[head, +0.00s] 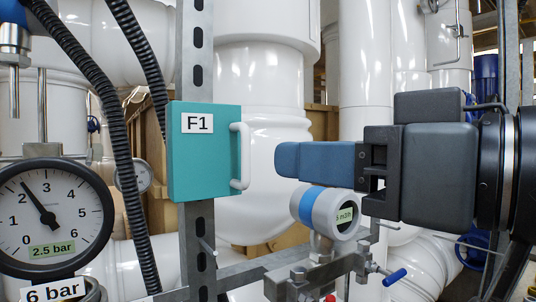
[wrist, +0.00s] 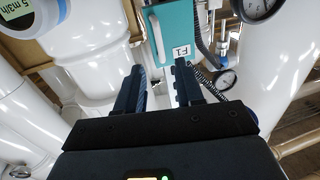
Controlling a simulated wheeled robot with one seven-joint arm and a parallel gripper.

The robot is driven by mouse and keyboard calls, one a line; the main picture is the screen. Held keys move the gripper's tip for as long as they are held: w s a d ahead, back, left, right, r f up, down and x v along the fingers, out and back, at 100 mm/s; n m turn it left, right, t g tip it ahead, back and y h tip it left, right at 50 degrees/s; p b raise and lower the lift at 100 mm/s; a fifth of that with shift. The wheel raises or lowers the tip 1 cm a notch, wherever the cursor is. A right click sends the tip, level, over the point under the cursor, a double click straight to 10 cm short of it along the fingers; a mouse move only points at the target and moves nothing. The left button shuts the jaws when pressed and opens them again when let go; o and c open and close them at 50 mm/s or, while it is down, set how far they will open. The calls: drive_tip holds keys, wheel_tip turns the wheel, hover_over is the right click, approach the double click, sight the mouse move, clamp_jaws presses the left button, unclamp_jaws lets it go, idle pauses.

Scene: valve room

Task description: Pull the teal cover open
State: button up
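The teal cover (head: 204,160) is a box-like panel labelled F1 on a grey metal post. It looks closed, with its front facing the head camera. A white bar handle (head: 239,156) runs upright along its right edge. My gripper (head: 282,160) is to the right of the handle in the head view, fingers pointing left, with a gap to the handle. In the wrist view my gripper (wrist: 160,78) has its two dark blue fingers apart with nothing between them.
A pressure gauge (head: 47,218) and black corrugated hoses (head: 112,110) are left of the cover. A round flow meter (head: 327,211) with a blue band sits just below my fingers. Large white pipes (head: 262,100) stand behind. Open air lies between fingertips and handle.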

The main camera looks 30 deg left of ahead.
sight(249, 154)
drive_tip(key=a, duration=0.2)
drive_tip(key=w+a, duration=0.1)
drive_tip(key=a, duration=0.2)
drive_tip(key=a+p, duration=0.1)
drive_tip(key=a, duration=0.1)
drive_tip(key=shift+w+a, duration=0.25)
clamp_jaws()
idle(1.2)
